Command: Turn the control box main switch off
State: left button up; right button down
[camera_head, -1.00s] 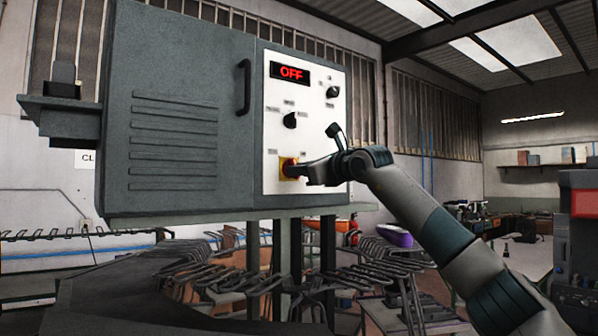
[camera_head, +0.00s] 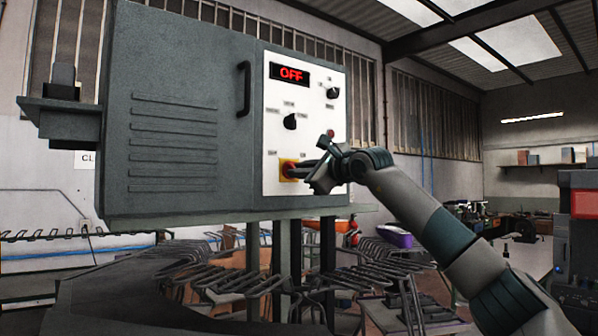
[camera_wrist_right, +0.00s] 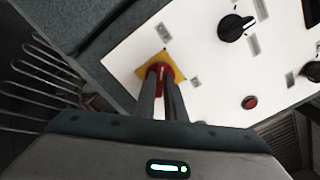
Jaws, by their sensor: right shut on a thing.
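The control box (camera_head: 180,110) is a large grey cabinet with a white panel (camera_head: 275,135) on its right side. The panel's red display (camera_head: 290,74) reads OFF. The main switch (camera_head: 287,168) is a red knob on a yellow square plate, low on the panel. It also shows in the right wrist view (camera_wrist_right: 158,70), where the red knob sits between my fingertips. My right gripper (camera_head: 299,172) is shut on the red knob; its fingers (camera_wrist_right: 162,92) partly hide the knob. My left gripper is not in view.
Two black knobs, the upper (camera_head: 333,92) and the lower (camera_head: 290,121), and a red button (camera_wrist_right: 250,102) are on the same panel. A black handle (camera_head: 244,87) stands out from the cabinet door. Metal racks (camera_head: 240,280) stand below the box.

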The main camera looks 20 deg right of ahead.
jog(key=c, duration=1.8)
grip_release()
